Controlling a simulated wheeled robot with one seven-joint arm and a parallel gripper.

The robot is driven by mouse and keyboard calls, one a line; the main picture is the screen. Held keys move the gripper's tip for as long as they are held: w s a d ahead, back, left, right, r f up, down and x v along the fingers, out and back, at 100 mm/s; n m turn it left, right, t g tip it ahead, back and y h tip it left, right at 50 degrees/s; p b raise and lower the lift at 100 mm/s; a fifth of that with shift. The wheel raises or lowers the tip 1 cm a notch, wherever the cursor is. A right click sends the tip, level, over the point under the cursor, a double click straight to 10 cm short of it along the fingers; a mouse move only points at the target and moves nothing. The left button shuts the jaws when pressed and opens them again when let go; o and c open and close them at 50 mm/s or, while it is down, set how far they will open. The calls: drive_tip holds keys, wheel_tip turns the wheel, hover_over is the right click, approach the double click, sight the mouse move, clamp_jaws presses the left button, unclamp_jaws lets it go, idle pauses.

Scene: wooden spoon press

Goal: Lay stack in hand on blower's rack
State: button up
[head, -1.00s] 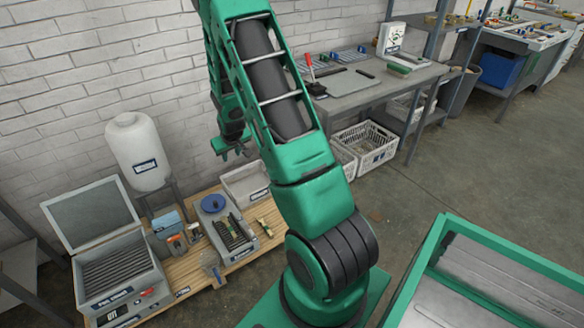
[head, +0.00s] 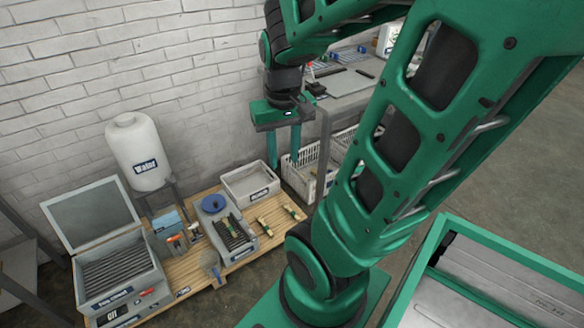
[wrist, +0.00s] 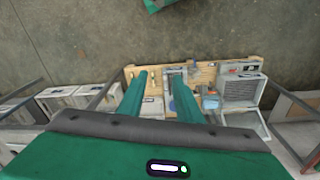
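My gripper (head: 283,165) hangs in the air above the back right of the wooden bench, fingers pointing down. Its two green fingers stand apart, and I see no stack between them; the wrist view also shows the gap empty (wrist: 159,88). A grey unit with a blue round top and a rack of dark slats (head: 232,233) stands mid-bench; it may be the blower, its label too small to read. Two small wooden pieces or stacks (head: 268,222) (head: 291,212) lie on the bench to its right, below my gripper.
A grey box with slats and a raised lid (head: 120,266) stands at the bench's left end. A white water tank (head: 138,152) stands behind. A grey tray (head: 250,181) is at the back, white crates (head: 300,172) to the right. My arm hides much of the right side.

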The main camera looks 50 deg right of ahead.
drive_tip(key=s+a+r+y, duration=0.1)
drive_tip(key=s+a, duration=0.2)
drive_tip(key=s, duration=0.3)
drive_tip(key=shift+s+a+g, duration=0.25)
drive_tip(key=shift+a+g, duration=0.05)
drive_tip(key=shift+r, duration=0.1)
drive_tip(key=shift+w+f, duration=0.25)
drive_tip(key=shift+w, duration=0.35)
drive_tip(key=shift+c, duration=0.6)
